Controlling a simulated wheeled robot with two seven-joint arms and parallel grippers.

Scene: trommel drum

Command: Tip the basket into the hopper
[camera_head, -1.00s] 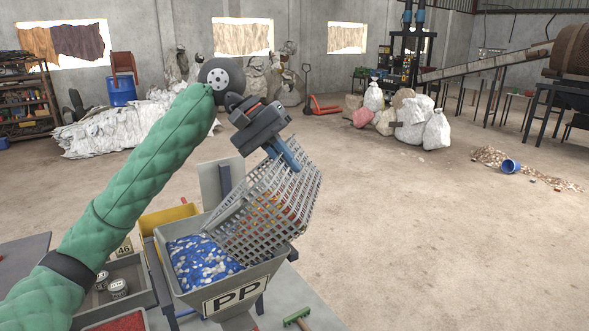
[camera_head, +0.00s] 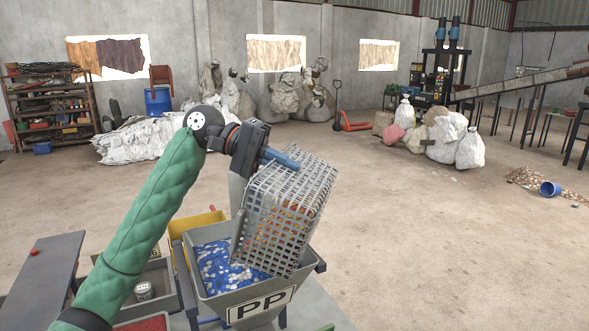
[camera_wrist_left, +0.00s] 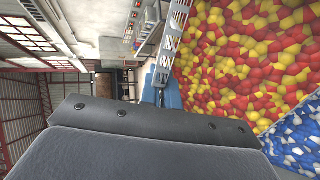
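The grey mesh basket (camera_head: 285,220) hangs tilted over the hopper, its lower end at or just above the opening; contact cannot be told. Red and yellow pieces (camera_wrist_left: 245,60) fill the basket in the left wrist view. My left gripper (camera_head: 281,158) is shut on the basket's upper rim; its blue fingers show in the wrist view (camera_wrist_left: 165,92). The grey hopper (camera_head: 262,306), marked PP, holds blue and white flakes (camera_head: 222,268), which also show in the wrist view (camera_wrist_left: 298,142). No falling pieces can be made out. My right gripper is out of view.
A yellow bin (camera_head: 192,222) stands behind the hopper at left. A grey table (camera_head: 45,275) and a tray with a cup (camera_head: 143,290) are left of it. A red-filled bin (camera_head: 145,324) is at the front.

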